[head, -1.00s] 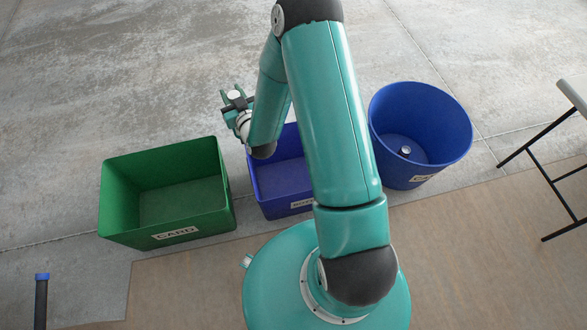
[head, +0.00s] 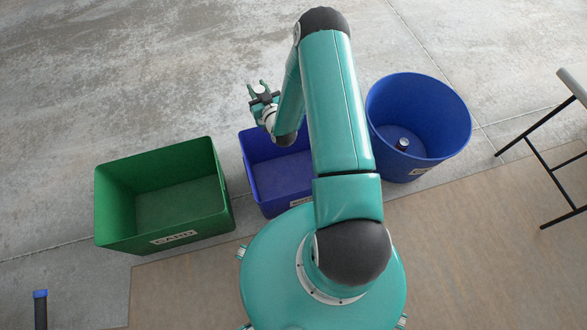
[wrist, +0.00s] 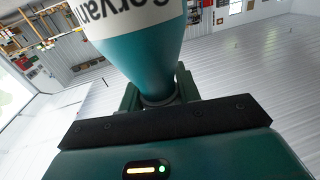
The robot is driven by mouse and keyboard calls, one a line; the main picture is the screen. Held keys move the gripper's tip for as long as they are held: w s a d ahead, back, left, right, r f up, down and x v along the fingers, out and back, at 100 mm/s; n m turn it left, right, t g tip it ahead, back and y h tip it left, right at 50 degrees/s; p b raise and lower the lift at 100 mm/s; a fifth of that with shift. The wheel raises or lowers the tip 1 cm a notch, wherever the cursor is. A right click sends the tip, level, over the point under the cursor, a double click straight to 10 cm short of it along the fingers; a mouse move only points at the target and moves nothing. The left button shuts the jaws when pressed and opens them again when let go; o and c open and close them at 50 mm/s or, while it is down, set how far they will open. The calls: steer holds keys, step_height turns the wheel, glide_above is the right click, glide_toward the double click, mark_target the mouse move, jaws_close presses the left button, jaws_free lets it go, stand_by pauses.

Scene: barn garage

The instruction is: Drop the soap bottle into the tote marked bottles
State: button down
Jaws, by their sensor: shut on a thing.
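The soap bottle (wrist: 140,58) is teal with a white band bearing dark lettering. In the wrist view its narrow end is between the fingers of my gripper (wrist: 158,92), which is shut on it. In the head view my gripper (head: 262,92) appears just beyond the far-left rim of the blue rectangular tote (head: 275,207), raised above the floor. I cannot make out the bottle clearly there. The tote's front label is partly hidden by my arm and cannot be fully read. My arm also covers the tote's right side. The visible part of its inside looks empty.
A green bin marked CARD (head: 165,236) stands left of the blue tote and looks empty. A round blue tub (head: 440,130) on the right holds a small can (head: 402,144). A dark-framed stand (head: 540,165) is at the far right. Open concrete lies beyond.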

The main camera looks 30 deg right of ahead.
steer(key=s+d+f, duration=0.2)
steer(key=d+f, duration=0.2)
steer(key=f, duration=0.4)
steer(key=s+d+f, duration=0.3)
steer(key=d+f, duration=0.2)
steer(key=f, duration=0.3)
steer(key=s+d+f+h, duration=0.1)
steer(key=d+f, duration=0.3)
steer(key=f, duration=0.4)
steer(key=shift+s+d+f, duration=0.25)
steer(key=shift+s, duration=0.6)
